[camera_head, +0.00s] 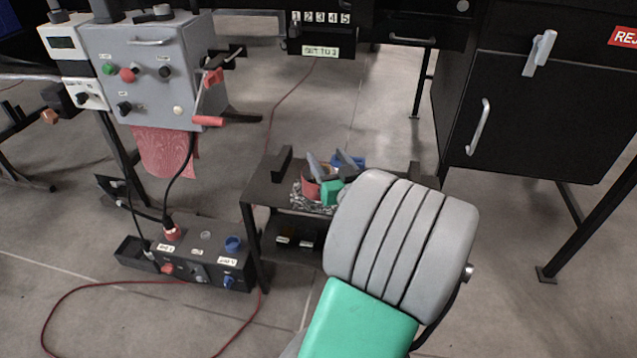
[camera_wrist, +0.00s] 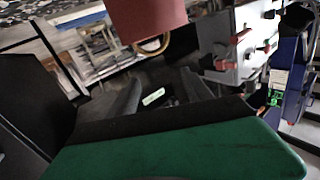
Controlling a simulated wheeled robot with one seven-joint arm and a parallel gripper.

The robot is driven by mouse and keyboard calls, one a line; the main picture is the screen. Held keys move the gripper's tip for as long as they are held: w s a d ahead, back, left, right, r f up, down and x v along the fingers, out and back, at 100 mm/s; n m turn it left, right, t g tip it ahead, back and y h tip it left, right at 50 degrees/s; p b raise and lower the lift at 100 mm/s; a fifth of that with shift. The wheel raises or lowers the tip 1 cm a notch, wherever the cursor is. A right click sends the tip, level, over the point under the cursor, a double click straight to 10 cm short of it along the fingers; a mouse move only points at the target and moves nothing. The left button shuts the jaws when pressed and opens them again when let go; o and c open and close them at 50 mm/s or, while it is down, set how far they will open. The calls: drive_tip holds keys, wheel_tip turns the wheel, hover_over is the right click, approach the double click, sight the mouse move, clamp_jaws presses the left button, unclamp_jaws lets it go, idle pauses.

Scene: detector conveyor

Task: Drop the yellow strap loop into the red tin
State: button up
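The red tin (camera_head: 309,187) stands on the small dark table in the head view, close beside my gripper (camera_head: 330,162). A large red surface, apparently the tin, fills the top of the wrist view (camera_wrist: 148,16). A yellow-tan loop (camera_wrist: 153,47), which looks like the strap loop, shows at its lower edge; I cannot tell whether it touches the tin. I cannot make the loop out in the head view. My gripper also shows in the wrist view (camera_wrist: 158,95), its two dark fingers apart with nothing visible between them.
The small dark table (camera_head: 262,190) also bears a blue item (camera_head: 350,160) and a crumpled silvery patch. A grey control box (camera_head: 150,65) with a red-handled crank stands at the left. A black cabinet (camera_head: 560,110) is at the right. A red cable lies on the floor.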

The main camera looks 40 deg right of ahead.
drive_tip(key=shift+o, duration=1.2)
drive_tip(key=shift+s, duration=0.1)
drive_tip(key=v, duration=0.7)
drive_tip(key=shift+s+a, duration=0.15)
drive_tip(key=shift+s, duration=0.1)
drive_tip(key=shift+r, duration=0.1)
